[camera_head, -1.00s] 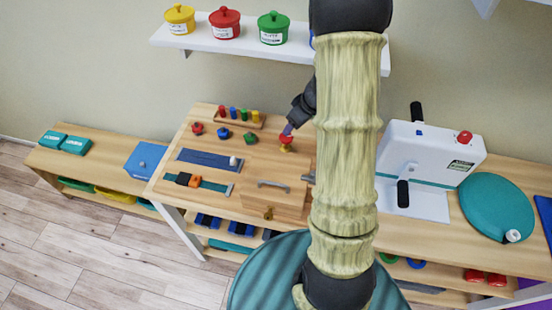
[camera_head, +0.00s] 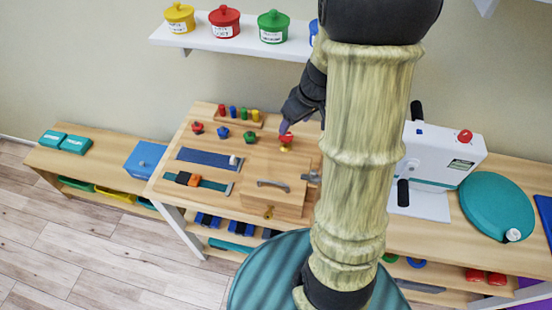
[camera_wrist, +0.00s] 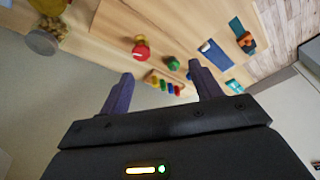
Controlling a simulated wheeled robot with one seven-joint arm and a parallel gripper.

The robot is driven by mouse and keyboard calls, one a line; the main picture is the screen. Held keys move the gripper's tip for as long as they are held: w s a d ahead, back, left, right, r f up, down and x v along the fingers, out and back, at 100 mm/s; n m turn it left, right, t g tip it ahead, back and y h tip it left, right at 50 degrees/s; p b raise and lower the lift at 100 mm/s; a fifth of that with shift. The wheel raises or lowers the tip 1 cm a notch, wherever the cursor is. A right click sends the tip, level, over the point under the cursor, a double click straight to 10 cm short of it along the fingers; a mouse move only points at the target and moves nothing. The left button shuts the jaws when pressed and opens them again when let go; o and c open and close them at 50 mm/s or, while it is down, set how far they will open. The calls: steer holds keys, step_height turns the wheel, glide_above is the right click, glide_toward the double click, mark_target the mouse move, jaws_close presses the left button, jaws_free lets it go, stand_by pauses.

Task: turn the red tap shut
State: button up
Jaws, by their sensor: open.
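The red tap (camera_head: 286,138), a red handle on a yellow base, stands on the right part of the wooden activity board (camera_head: 262,155). In the wrist view the red tap (camera_wrist: 140,48) lies beyond my fingertips, closer to the left finger. My gripper (camera_head: 286,127) comes down from the upper right, its purple tip close above and behind the tap in the head view. In the wrist view my gripper (camera_wrist: 160,70) is open, with nothing held between its fingers. I cannot tell whether a finger touches the tap, or the handle's exact angle.
Green (camera_head: 250,137), blue (camera_head: 222,133) and red (camera_head: 197,128) knobs line up left of the tap. A peg rack (camera_head: 240,121) stands behind them. A handled wooden door (camera_head: 285,198) and a metal latch (camera_head: 311,177) are in front. A white machine (camera_head: 425,150) stands right.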

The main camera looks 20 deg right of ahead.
steer(key=shift+s+a+f+m+g+h+b, duration=0.2)
steer(key=shift+s+a+m, duration=0.35)
steer(key=shift+s+a, duration=1.05)
steer(key=shift+s+a+r+m+h+b, duration=0.1)
steer(key=shift+s+a+m+h, duration=0.4)
steer(key=shift+s+a, duration=1.1)
steer(key=shift+s+a+f+m+g+h+b, duration=0.15)
steer(key=shift+s+a+m, duration=0.5)
steer(key=shift+s+a, duration=0.95)
steer(key=shift+d+r, duration=0.1)
